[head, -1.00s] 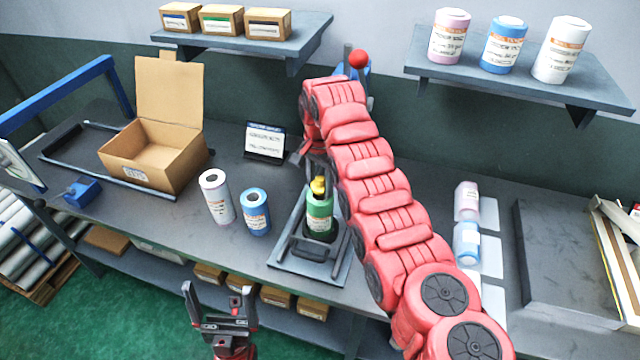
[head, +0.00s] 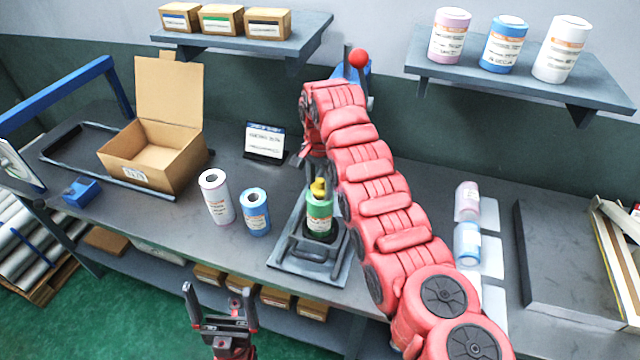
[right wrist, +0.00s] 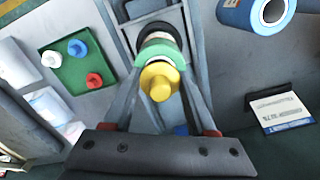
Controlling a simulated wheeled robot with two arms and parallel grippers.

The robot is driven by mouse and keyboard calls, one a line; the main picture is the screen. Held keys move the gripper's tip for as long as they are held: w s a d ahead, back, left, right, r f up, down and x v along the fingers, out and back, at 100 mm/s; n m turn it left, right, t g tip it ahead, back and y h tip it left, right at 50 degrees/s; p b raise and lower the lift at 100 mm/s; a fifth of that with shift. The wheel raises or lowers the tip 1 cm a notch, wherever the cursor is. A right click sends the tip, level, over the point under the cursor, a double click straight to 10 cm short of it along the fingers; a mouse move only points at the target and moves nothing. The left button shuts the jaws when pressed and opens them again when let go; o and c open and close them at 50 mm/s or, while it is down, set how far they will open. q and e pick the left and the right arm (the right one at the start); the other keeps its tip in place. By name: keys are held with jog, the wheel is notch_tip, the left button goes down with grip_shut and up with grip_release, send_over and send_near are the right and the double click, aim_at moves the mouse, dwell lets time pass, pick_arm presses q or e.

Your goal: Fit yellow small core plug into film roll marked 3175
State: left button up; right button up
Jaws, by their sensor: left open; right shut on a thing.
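The yellow core plug (head: 318,190) is at the upper end of the upright green film roll (head: 319,218). In the right wrist view the plug (right wrist: 160,80) lies in line with the green roll end (right wrist: 158,50); how deep it sits cannot be told. My right gripper (right wrist: 161,85) is shut on the plug, its fingers on either side. In the head view my right arm partly hides this gripper. The roll stands in a grey stand (head: 283,258); its number is too small to read. My left gripper (head: 220,292) is open and empty before the bench's front edge.
A white roll (head: 217,197) and a blue roll (head: 256,212) stand left of the stand, near an open carton (head: 150,160). A sign (head: 265,141) stands behind. White, blue and red plugs lie on a green mat (right wrist: 92,48) in the right wrist view.

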jog(key=shift+f, duration=0.3)
jog(key=o, duration=1.4)
notch_tip(320, 180, up, 5)
jog(key=shift+r+b, duration=0.2)
jog(key=shift+b, duration=0.95)
notch_tip(320, 180, up, 12)
jog(key=p, duration=1.1)
jog(key=shift+s, duration=0.1)
